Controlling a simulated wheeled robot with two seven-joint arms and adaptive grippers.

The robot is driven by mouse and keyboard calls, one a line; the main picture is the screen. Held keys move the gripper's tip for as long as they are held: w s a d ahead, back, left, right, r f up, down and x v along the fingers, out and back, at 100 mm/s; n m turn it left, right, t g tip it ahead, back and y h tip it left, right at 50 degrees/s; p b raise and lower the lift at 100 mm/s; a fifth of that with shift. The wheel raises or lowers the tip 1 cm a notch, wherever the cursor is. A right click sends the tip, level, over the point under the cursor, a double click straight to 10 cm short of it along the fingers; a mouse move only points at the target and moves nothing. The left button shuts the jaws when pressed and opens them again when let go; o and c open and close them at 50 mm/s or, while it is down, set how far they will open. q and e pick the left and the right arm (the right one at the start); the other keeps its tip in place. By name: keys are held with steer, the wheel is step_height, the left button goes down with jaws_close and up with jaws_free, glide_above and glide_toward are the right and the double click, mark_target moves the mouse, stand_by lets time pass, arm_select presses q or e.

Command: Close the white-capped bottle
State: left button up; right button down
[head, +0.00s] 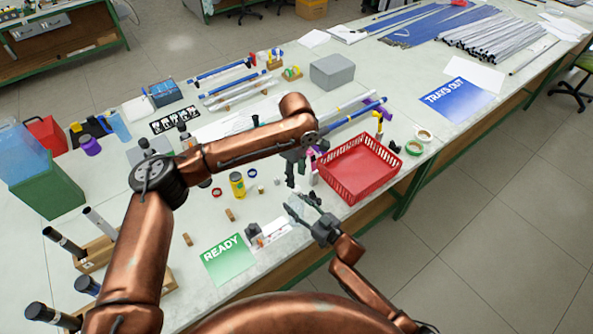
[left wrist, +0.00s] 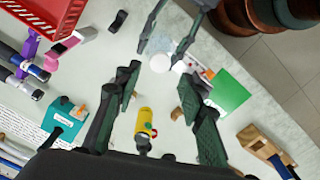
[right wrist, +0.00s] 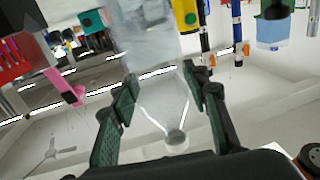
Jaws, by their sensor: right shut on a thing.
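The clear bottle (right wrist: 153,55) is in my right gripper (right wrist: 160,80), whose fingers are shut around its body. In the right wrist view, which is upside down, its shoulders taper to a round cap (right wrist: 176,139). The bottle also shows in the head view (head: 296,207), faintly. In the left wrist view the white cap (left wrist: 160,63) is seen from above; I cannot tell how tightly it sits. My left gripper (left wrist: 158,82) is open and empty, its fingers pointing down with the cap between and beyond the tips. The left gripper (head: 292,178) is above and beside the right one.
A red basket (head: 357,168) stands right of the grippers. A yellow bottle (head: 237,186) stands to the left. A green READY sheet (head: 228,260) lies at the front edge. A grey box (head: 335,71) and rods lie farther back.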

mark_target(296, 188)
arm_select(q)
steer(key=shift+f, duration=3)
steer(key=shift+c, duration=0.4)
